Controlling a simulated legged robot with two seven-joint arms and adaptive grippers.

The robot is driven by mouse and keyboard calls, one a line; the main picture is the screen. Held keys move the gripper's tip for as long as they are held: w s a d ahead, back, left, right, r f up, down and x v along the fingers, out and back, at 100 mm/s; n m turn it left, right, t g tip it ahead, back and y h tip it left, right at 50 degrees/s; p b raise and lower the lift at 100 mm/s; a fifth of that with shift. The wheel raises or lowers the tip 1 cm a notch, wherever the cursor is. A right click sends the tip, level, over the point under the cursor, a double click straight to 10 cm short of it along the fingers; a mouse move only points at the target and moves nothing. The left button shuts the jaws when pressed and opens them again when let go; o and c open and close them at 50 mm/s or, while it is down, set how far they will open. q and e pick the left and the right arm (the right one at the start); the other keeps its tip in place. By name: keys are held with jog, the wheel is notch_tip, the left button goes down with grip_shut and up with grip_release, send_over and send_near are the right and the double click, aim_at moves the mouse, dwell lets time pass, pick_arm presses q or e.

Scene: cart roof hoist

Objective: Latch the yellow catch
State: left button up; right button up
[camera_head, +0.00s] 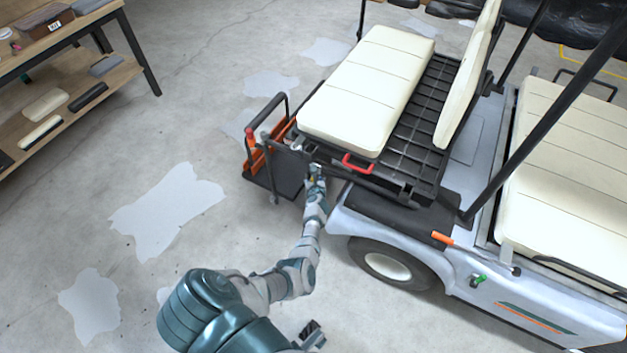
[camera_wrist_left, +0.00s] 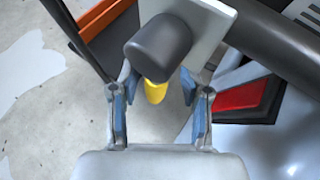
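The yellow catch (camera_wrist_left: 155,92) shows in the left wrist view as a small rounded tab below a dark grey knob (camera_wrist_left: 158,47) on a light plate. Gaps show between the tab and the fingers. In the head view my left gripper (camera_head: 315,175) is at the rear corner of the cart, below the cream seat, and largely hides the catch. A dark-tipped part of mine at the bottom edge may be my right gripper (camera_head: 312,334).
A dark platform with orange panels (camera_head: 257,158) is to the left. A shelf (camera_head: 70,80) stands at far left. Floor between is clear.

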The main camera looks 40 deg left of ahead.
pick_arm(q)
jog(key=shift+s+f, duration=0.15)
jog(key=shift+f, duration=0.05)
jog(key=shift+d, duration=0.15)
jog(key=shift+s+d+r, duration=0.15)
jog(key=shift+s+d, duration=0.05)
jog(key=v, duration=1.1)
jog(key=shift+r, duration=0.15)
